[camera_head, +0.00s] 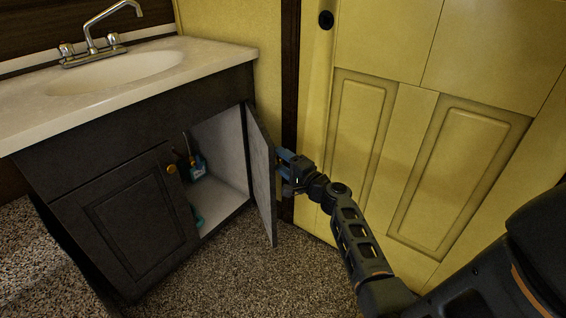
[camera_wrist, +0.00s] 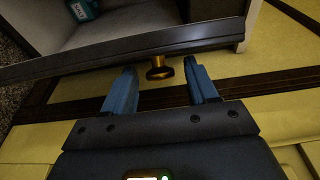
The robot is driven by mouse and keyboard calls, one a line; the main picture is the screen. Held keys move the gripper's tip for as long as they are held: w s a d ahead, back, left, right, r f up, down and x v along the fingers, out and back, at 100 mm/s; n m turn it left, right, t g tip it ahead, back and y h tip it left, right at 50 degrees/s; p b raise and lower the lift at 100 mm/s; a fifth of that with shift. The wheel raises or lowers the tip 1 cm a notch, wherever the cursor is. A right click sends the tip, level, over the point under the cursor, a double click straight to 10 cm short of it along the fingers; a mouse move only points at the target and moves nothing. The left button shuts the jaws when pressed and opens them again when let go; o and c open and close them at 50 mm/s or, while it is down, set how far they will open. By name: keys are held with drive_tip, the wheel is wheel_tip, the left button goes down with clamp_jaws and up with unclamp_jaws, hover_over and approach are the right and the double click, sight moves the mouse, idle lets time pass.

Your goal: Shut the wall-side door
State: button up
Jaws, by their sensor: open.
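The wall-side door (camera_head: 261,175) of the dark sink cabinet stands open, swung out beside the yellow wall, with its edge toward me. In the wrist view the door (camera_wrist: 60,66) crosses as a dark band. Its brass knob (camera_wrist: 159,70) sticks out toward my gripper. My gripper (camera_head: 283,165) is at the outer face of the door, on its right. In the wrist view my gripper's blue fingers (camera_wrist: 160,78) are open, one on each side of the knob. I cannot tell whether they touch the door.
The other cabinet door (camera_head: 125,225) is shut, with a brass knob (camera_head: 172,169). A spray bottle (camera_head: 197,165) stands inside the cabinet. The counter (camera_head: 215,58) with sink is above. A yellow room door (camera_head: 400,150) is close on the right. Carpet (camera_head: 235,280) in front is clear.

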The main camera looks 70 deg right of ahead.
clamp_jaws()
idle(0.4)
drive_tip(key=shift+a, duration=0.1)
